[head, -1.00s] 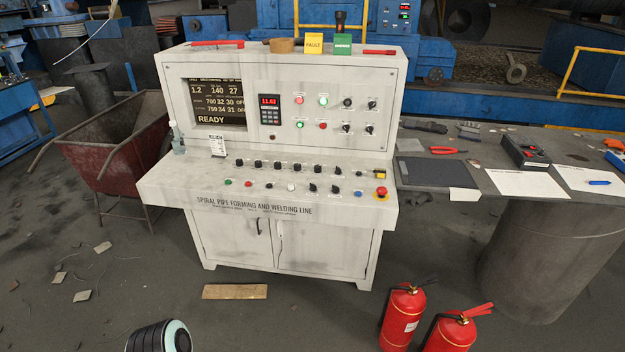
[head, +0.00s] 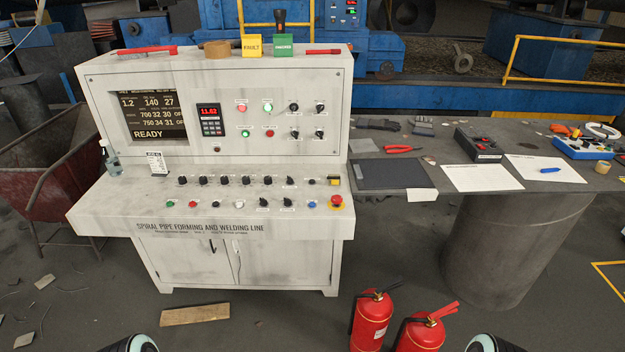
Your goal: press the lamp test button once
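The grey control console (head: 95,212) stands at left centre in the head view. Its sloped desk carries a row of black knobs and a front row with a green button (head: 170,204), a red button (head: 192,204), a white button (head: 239,204) and a blue button (head: 311,205). The upright panel holds red and green round buttons or lamps, black switches and a red-digit meter (head: 209,112). The small labels are too fine to read, so I cannot tell which is the lamp test button. Only parts of my arms show at the bottom edge; neither gripper is in view.
A red emergency stop (head: 336,201) sits at the desk's right end. A spray bottle (head: 110,158) stands at its left. Two fire extinguishers (head: 372,318) (head: 420,335) stand in front at right. A dark table (head: 440,205) adjoins the right side. A plank (head: 195,314) lies on the floor.

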